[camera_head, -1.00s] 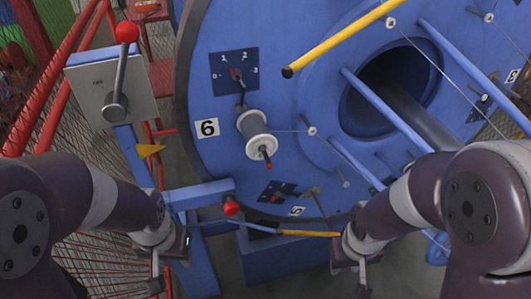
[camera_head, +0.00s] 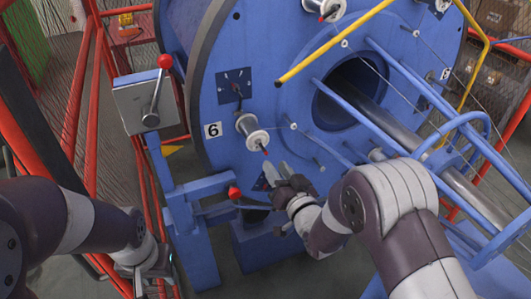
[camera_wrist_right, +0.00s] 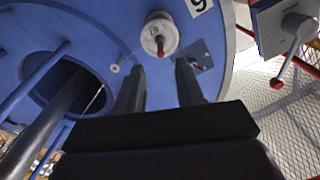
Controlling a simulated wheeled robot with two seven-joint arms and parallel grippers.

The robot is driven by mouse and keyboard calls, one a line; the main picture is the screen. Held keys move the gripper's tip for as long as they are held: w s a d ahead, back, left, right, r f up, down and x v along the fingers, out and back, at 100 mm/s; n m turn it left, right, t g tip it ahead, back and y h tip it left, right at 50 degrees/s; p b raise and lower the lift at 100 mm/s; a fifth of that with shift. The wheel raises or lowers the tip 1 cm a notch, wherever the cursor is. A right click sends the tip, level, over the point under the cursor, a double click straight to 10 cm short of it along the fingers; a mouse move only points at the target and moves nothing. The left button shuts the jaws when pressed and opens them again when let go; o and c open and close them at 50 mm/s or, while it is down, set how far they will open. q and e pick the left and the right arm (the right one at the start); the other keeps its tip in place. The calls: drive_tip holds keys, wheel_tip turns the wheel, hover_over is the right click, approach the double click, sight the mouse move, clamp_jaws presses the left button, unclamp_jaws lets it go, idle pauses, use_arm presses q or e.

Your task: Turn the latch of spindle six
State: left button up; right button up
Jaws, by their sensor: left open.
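Spindle six carries a white spool (camera_head: 252,132) on the blue disc, to the right of the "6" label (camera_head: 212,130). Its red-tipped latch (camera_head: 265,152) sticks out at the spindle's near end. In the right wrist view the latch (camera_wrist_right: 160,45) lies in front of the spool (camera_wrist_right: 160,33), above the gap between the fingertips. My right gripper (camera_head: 275,172) is just below the latch and apart from it. Its two fingers (camera_wrist_right: 160,75) are spread with nothing between them. My left gripper (camera_head: 150,285) is open at the lower left, away from the spindle and partly cut off.
A dial plate (camera_head: 235,86) sits above spindle six. A grey box with a red-knobbed lever (camera_head: 150,105) stands left of the disc. A yellow bar (camera_head: 330,45) and blue rods (camera_head: 400,125) cross the right side. Red fence rails (camera_head: 90,120) bound the left.

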sight(266, 151)
drive_tip(key=x, duration=0.6)
drive_tip(key=shift+w, duration=0.3)
drive_tip(key=shift+w+a, duration=0.2)
drive_tip(key=shift+r, duration=0.1)
clamp_jaws()
